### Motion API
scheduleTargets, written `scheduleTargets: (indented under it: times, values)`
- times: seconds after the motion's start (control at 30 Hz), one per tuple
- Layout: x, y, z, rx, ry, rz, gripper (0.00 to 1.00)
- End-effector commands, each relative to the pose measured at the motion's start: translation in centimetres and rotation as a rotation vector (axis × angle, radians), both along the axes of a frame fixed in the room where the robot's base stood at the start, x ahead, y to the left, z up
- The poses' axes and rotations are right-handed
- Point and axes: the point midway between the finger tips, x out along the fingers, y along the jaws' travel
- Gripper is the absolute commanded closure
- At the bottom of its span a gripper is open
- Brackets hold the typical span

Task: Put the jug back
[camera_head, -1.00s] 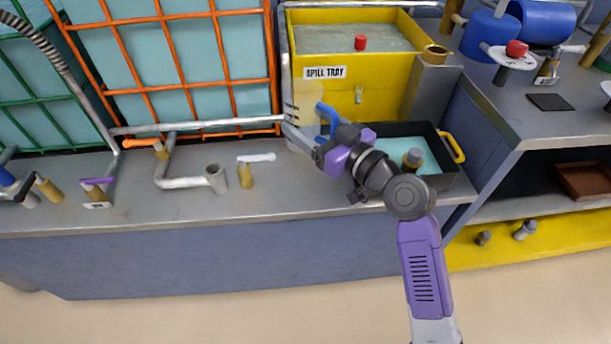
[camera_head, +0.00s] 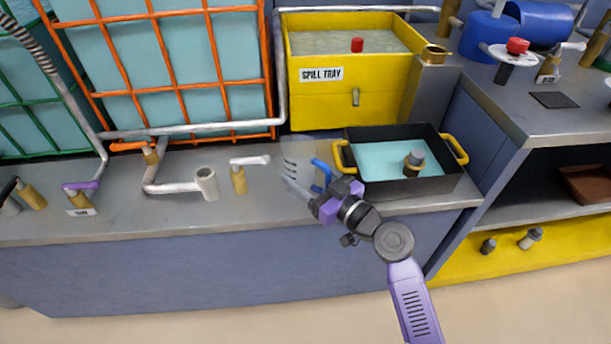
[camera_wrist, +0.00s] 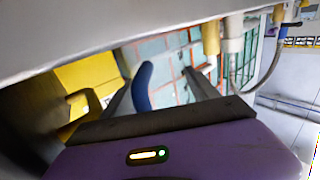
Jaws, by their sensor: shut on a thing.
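The jug (camera_head: 298,170) is clear, with dark marks on its side and a blue handle (camera_head: 320,170). In the head view it is roughly upright, low over the grey counter, left of the black tray. I cannot tell whether its base touches the counter. My gripper (camera_head: 326,186) is shut on the blue handle, to the right of the jug's body. In the wrist view the blue handle (camera_wrist: 142,88) shows between the two fingers of my gripper (camera_wrist: 160,92). Most of the clear body is hard to make out there.
A black tray (camera_head: 400,189) with yellow handles and pale blue liquid stands right of the jug. The yellow spill tray (camera_head: 320,105) is behind. A white upright pipe (camera_head: 207,184) and a brass valve (camera_head: 239,180) stand to the left. The front counter strip (camera_head: 130,225) is bare.

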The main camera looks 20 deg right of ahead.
Motion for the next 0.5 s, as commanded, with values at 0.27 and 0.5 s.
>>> scheduleTargets:
  times: [0.27, 0.5]
  values:
    - [0.01, 0.01, -0.05, -0.001, -0.001, 0.0, 1.0]
    - [0.0, 0.02, -0.14, -0.001, -0.001, 0.0, 0.22]
